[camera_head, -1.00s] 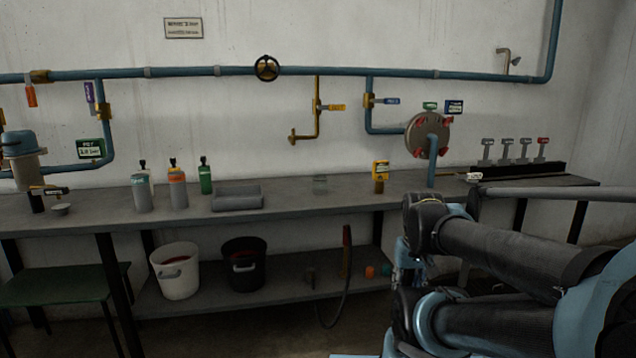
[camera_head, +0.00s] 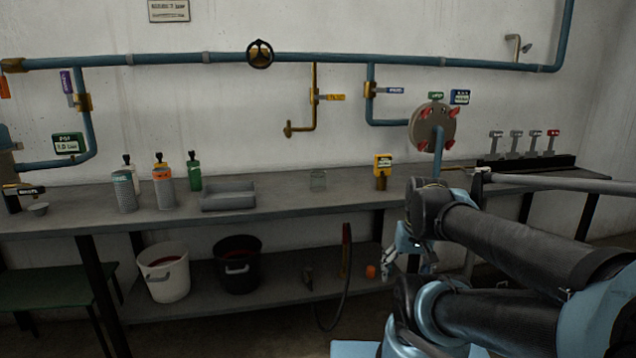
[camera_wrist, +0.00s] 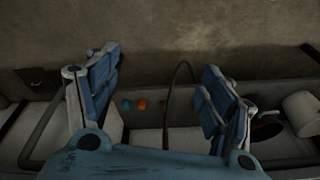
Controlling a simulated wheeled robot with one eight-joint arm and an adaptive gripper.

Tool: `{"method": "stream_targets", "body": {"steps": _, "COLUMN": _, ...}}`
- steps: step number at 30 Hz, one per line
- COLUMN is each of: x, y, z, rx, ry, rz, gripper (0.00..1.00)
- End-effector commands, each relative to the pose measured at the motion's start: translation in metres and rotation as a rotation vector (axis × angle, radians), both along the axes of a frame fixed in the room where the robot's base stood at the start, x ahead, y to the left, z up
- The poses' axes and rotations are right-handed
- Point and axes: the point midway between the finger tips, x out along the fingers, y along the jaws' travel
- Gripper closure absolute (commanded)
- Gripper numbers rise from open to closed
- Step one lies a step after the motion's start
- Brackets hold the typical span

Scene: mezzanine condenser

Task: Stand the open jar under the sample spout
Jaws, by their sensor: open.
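My gripper (camera_head: 389,263) hangs below bench height, in front of the bench and right of the jar. In the wrist view my gripper (camera_wrist: 160,92) is open and empty, its fingers wide apart.
A white bucket (camera_head: 164,270), a black bucket (camera_head: 237,265) and a hose (camera_head: 347,275) are below. Bench around the jar is clear.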

Motion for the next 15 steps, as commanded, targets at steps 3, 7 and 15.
{"method": "stream_targets", "body": {"steps": 3, "x": 0.022, "y": 0.016, "z": 0.008, "rx": 0.095, "ry": -0.014, "rz": -0.08, "gripper": 0.21}}
{"method": "stream_targets", "body": {"steps": 7, "x": 0.051, "y": 0.039, "z": 0.019, "rx": 0.232, "ry": -0.024, "rz": -0.2, "gripper": 0.21}}
{"method": "stream_targets", "body": {"steps": 15, "x": 0.115, "y": 0.083, "z": 0.041, "rx": 0.528, "ry": -0.008, "rz": -0.455, "gripper": 0.21}}
